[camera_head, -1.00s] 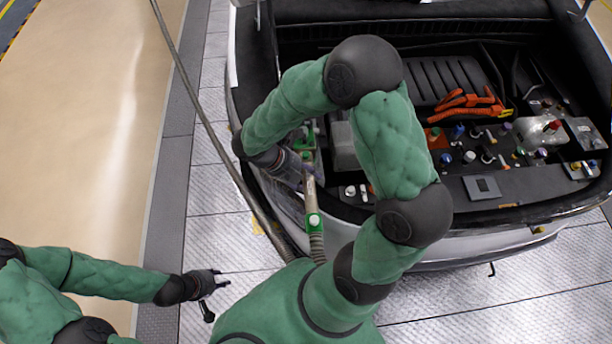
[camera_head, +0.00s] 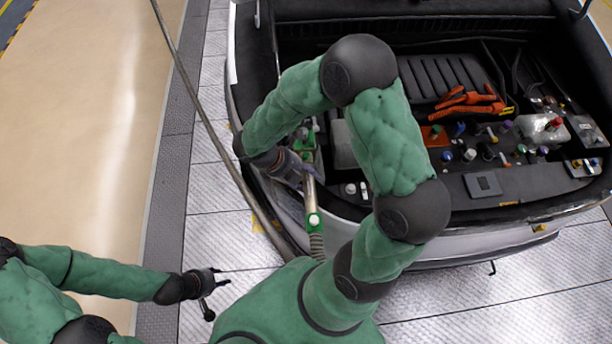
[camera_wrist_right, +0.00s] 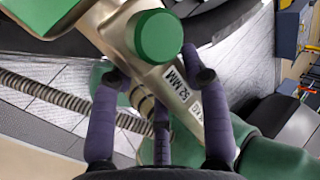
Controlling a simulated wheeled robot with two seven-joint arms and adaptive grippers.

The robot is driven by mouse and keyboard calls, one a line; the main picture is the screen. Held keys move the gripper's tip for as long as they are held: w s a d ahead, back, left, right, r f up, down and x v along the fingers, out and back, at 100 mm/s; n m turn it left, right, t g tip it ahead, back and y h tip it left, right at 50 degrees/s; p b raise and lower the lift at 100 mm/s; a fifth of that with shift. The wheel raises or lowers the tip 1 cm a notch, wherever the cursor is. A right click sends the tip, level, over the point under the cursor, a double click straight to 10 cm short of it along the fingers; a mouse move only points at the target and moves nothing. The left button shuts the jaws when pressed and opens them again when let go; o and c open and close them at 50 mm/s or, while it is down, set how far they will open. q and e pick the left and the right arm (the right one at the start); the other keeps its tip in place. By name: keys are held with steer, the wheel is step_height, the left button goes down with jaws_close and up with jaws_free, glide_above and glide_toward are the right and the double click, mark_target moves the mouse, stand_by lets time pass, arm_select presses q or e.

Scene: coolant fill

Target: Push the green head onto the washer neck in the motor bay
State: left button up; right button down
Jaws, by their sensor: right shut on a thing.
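The green head (camera_head: 306,143) is on the upper end of a metal filling tool (camera_head: 312,193) at the left edge of the motor bay. In the right wrist view, part of the green head (camera_wrist_right: 38,12) shows at top left. The tool's metal body (camera_wrist_right: 172,82) bears a "52 MM" label and a round green cap (camera_wrist_right: 157,37). My right gripper (camera_head: 290,167) is shut on the tool; its purple fingers (camera_wrist_right: 160,95) sit around the body. I cannot tell the washer neck or whether the head touches it. My left gripper (camera_head: 213,280) looks open and empty, low on the left.
A ribbed hose (camera_head: 317,243) runs from the tool's lower end. The motor bay holds several coloured caps (camera_head: 470,154), orange cables (camera_head: 468,101) and a black panel (camera_head: 483,184). A dark cable (camera_head: 215,135) hangs left of the bay. The tiled floor (camera_head: 215,220) at left is clear.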

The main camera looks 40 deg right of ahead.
steer(key=shift+f+b, duration=0.35)
steer(key=shift+f, duration=0.5)
steer(key=c, duration=0.5)
jaws_free()
steer(key=shift+c, duration=0.2)
steer(key=shift+f, duration=0.1)
steer(key=v, duration=1.2)
